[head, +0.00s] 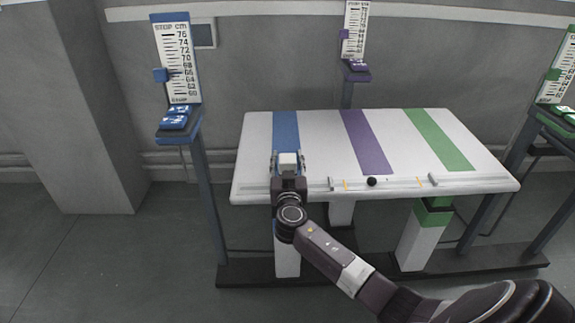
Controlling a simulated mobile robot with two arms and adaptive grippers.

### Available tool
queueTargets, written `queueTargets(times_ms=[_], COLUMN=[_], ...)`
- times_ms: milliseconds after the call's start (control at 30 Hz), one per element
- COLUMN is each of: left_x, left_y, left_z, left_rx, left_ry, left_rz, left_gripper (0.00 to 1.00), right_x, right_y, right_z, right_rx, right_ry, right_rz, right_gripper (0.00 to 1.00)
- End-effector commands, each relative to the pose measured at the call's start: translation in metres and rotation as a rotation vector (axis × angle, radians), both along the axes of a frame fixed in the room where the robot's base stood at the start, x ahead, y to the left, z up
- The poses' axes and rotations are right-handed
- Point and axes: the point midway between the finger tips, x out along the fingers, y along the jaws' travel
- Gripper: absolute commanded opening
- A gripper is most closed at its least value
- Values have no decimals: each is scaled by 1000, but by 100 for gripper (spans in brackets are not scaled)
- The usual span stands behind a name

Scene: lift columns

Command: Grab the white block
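The white block (288,159) sits over the blue stripe, near the front edge of the white table, in the head view. My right gripper (288,158) reaches it from the front, with one finger on each side of the block. The fingers stand wide apart around it. I cannot tell whether they touch its sides or whether the block rests on the table. The gripper's body hides the block's near lower part. My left gripper is not in view.
The white table (320,139) also carries a purple stripe (366,143) and a green stripe (439,139). A rail with a black ball (372,182) runs along its front edge. Posts with scales, such as the blue one (177,65), stand around it. The tabletop's middle is clear.

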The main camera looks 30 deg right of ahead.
Motion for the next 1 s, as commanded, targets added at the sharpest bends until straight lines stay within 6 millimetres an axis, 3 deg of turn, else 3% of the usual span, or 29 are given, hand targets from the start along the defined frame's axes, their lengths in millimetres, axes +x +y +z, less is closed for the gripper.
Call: queueTargets(times_ms=[33, 367, 1000], left_x=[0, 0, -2], left_y=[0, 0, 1], left_z=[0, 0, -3], left_rx=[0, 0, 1], left_ry=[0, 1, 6], left_rz=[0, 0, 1], left_gripper=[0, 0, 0], right_x=[0, 0, 1], right_y=[0, 0, 0], right_z=[0, 0, 14], right_rx=[0, 0, -1], right_ry=[0, 0, -10], right_rz=[0, 0, -1], right_gripper=[35, 0, 0])
